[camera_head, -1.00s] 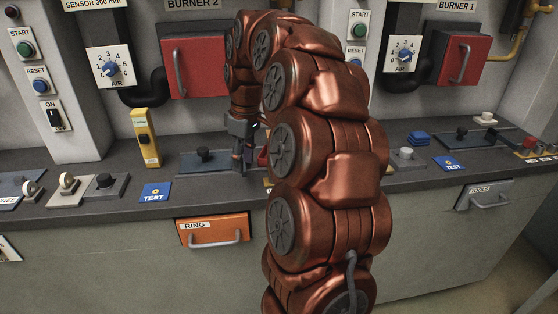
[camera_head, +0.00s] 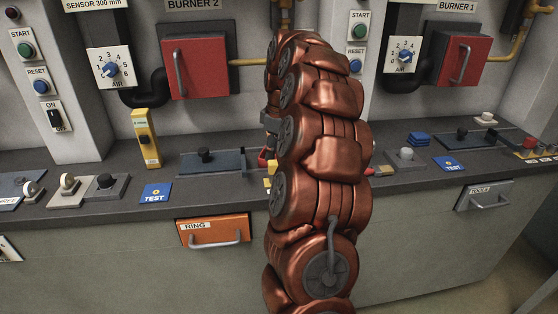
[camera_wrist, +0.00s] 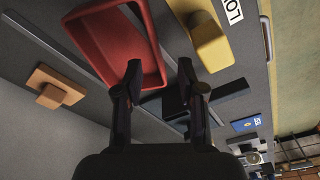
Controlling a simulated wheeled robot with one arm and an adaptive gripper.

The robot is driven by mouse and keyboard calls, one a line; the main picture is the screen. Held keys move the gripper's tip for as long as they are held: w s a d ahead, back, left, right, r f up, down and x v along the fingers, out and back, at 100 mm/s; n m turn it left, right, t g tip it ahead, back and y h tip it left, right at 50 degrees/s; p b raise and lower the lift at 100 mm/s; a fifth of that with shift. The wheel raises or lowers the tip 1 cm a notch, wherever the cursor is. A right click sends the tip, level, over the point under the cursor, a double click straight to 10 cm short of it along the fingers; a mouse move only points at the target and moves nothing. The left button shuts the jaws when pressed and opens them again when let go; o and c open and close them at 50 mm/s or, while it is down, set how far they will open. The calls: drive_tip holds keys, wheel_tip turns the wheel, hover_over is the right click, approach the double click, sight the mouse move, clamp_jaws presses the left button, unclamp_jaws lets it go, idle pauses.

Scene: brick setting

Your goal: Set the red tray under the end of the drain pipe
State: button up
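In the wrist view the red tray (camera_wrist: 103,42) lies on the grey counter, a shallow open box with raised walls. My gripper (camera_wrist: 159,70) is open and empty. One fingertip shows over the tray's inside and the other outside its right wall; I cannot tell how high they are above it. In the head view my arm hides most of the tray's spot; only a small red piece (camera_head: 264,158), probably the tray, shows left of the arm. The gripper is mostly hidden there too. I cannot pick out the drain pipe's end in either view.
A yellow block (camera_wrist: 209,42) stands right of the tray. An orange block (camera_wrist: 57,86) is to its left. A dark plate with a knob (camera_head: 207,158) and a blue TEST card (camera_head: 155,193) lie on the counter. A yellow sensor (camera_head: 146,139) stands further left.

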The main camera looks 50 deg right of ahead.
drive_tip(key=f, duration=0.4)
drive_tip(key=shift+w+d+f, duration=0.1)
drive_tip(key=shift+w, duration=0.1)
drive_tip(key=shift+c, duration=0.2)
clamp_jaws()
